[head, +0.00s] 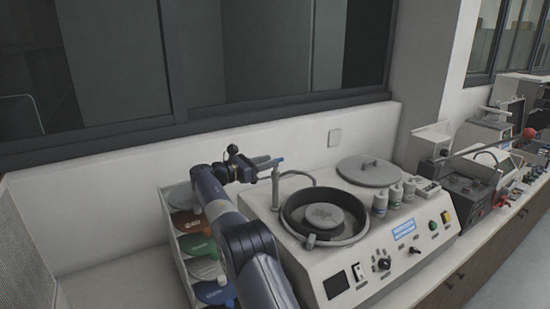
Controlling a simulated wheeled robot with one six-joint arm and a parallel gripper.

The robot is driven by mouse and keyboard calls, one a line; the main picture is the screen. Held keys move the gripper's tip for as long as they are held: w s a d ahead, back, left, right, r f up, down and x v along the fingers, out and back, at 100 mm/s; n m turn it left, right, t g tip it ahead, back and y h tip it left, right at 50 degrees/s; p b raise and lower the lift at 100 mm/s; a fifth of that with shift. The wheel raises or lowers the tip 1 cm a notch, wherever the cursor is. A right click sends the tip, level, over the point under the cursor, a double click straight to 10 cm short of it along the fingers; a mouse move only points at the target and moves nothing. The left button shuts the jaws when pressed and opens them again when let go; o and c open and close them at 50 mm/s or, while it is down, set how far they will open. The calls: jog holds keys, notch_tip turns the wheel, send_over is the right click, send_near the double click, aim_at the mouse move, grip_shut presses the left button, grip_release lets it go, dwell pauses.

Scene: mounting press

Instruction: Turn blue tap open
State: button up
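The blue tap (279,160) is a small blue lever. It shows at the top of an upright grey pipe (275,190) at the back left of the round bowl. My arm reaches up from the bottom of the head view, and my gripper (264,166) is beside the tap, just left of the lever. The gripper is small here and overlaps the tap. I cannot tell whether its fingers touch the lever or how far apart they are.
A white machine has a dark round bowl (290,228), a grey lid (370,171), several small bottles (380,204) and a front control panel (403,231). A rack of coloured discs (195,247) stands left, partly behind my arm. The wall and window frame are close behind.

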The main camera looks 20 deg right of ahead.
jog(key=shift+w+d+p, duration=0.2)
jog(key=shift+d, duration=0.7)
jog(key=shift+w+d+p, duration=0.15)
jog(key=shift+d, duration=0.75)
jog(key=shift+c, duration=0.5)
grip_shut()
